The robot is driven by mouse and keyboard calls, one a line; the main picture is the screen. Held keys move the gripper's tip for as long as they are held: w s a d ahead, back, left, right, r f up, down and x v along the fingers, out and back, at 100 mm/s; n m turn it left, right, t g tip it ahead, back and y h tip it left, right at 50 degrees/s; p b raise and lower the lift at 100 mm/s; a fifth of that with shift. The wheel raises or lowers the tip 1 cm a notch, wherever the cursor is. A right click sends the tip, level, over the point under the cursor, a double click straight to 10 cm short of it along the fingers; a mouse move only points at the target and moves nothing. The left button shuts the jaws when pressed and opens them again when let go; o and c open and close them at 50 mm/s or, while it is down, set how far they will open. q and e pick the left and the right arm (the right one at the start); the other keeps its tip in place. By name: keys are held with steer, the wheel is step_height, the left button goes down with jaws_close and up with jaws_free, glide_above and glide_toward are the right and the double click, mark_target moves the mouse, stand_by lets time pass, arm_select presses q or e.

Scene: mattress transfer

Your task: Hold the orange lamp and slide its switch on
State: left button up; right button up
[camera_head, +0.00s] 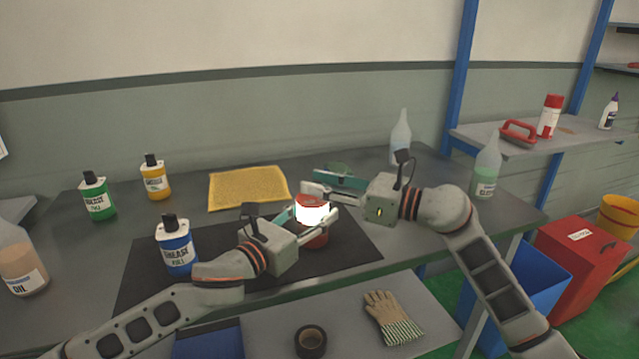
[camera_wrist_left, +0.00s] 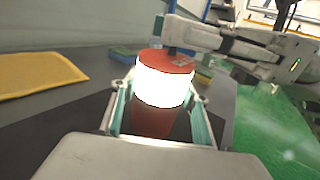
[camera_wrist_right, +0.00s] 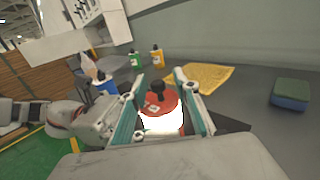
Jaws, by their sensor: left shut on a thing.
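The orange-red lamp (camera_head: 314,237) stands upright on a dark mat (camera_head: 350,248); its middle band shines bright white. It also shows in the left wrist view (camera_wrist_left: 153,122), between the fingers of my left gripper (camera_head: 311,216), which is shut on its body. My right gripper (camera_head: 318,193) is at the lamp's top from the right. In the right wrist view its fingers are apart, one on each side of the red top (camera_wrist_right: 155,103). A black knob (camera_wrist_right: 157,90) stands on that top between the fingers, with clear space around it. A small pale mark lies beside the knob.
A blue bottle (camera_head: 176,246) stands left of my left gripper. A yellow cloth (camera_head: 247,187) and a green-and-blue sponge (camera_wrist_right: 290,94) lie behind the lamp. A clear bottle (camera_head: 400,138) stands at the back and a green-filled one (camera_head: 486,170) at the right.

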arm_select(q)
steer(key=shift+f, duration=0.1)
arm_select(e)
steer(key=v, duration=1.2)
arm_select(q)
steer(key=o, duration=1.5)
steer(key=shift+s, duration=0.15)
arm_select(e)
steer(key=shift+w, duration=0.1)
